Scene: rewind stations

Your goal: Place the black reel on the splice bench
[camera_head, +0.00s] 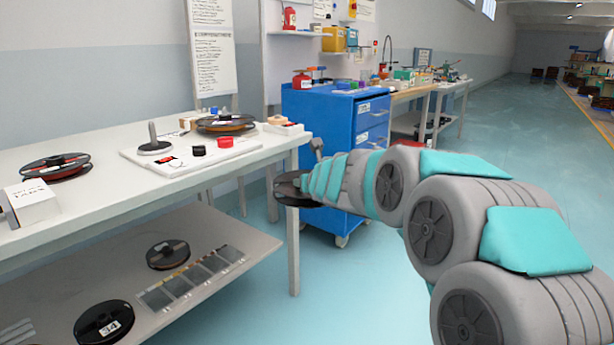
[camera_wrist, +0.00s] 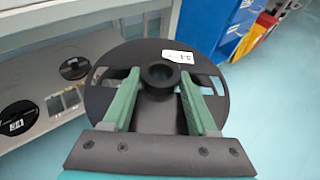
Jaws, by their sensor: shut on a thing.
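My gripper (camera_wrist: 158,92) is shut on a black reel (camera_wrist: 135,55), with its green fingers on either side of the raised hub. The reel has a round flange with cut-outs and a small white label. In the head view the reel (camera_head: 288,187) shows at the end of my arm, beside the right front corner of a white bench, partly hidden by the arm.
The lower shelf (camera_head: 215,285) holds two more reels and flat panels. A blue cabinet (camera_head: 325,120) stands behind my gripper. Bare bench top lies left of the board.

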